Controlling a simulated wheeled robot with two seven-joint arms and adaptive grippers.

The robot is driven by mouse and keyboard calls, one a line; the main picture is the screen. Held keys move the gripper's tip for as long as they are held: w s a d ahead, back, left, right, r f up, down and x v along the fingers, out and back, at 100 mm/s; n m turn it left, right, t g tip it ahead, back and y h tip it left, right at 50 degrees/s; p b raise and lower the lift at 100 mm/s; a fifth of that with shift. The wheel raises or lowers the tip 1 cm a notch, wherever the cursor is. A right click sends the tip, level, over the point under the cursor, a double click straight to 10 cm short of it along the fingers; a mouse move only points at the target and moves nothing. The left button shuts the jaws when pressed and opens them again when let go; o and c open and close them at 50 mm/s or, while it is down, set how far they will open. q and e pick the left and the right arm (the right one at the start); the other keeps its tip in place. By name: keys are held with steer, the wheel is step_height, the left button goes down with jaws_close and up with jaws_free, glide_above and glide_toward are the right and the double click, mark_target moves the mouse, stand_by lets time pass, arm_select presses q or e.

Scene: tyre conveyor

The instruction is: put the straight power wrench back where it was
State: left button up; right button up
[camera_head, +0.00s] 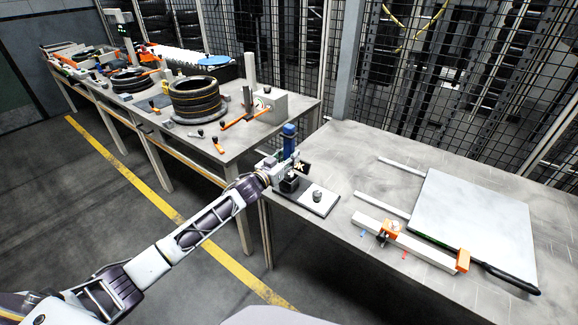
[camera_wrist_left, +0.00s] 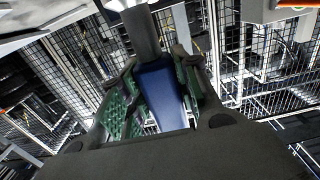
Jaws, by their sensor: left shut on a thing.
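My left gripper (camera_head: 288,164) is shut on the straight power wrench (camera_head: 289,143), which has a blue body and stands roughly upright in its fingers. In the left wrist view the wrench (camera_wrist_left: 162,95) shows as a blue body with a grey cylinder, between green-padded fingers (camera_wrist_left: 158,88). The gripper is over the left end of the right-hand table, by a flat dark plate (camera_head: 326,208) with a dark block and a small grey round piece (camera_head: 317,195) on it. Whether the wrench touches the plate is hidden by the gripper. My right gripper is not in view.
The right-hand table (camera_head: 330,245) holds a light panel (camera_head: 477,220) and a white bar with orange ends (camera_head: 425,250). The left bench carries stacked tyres (camera_head: 196,100), a white box (camera_head: 268,103) and loose tools. Wire mesh fencing stands behind.

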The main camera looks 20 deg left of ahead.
arm_select(q)
steer(key=shift+r, duration=0.2)
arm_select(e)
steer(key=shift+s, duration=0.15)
arm_select(q)
steer(key=shift+f, duration=0.45)
steer(key=shift+f+b, duration=0.3)
steer(key=shift+f, duration=1.25)
steer(key=o, duration=1.1)
steer(key=shift+f, duration=0.1)
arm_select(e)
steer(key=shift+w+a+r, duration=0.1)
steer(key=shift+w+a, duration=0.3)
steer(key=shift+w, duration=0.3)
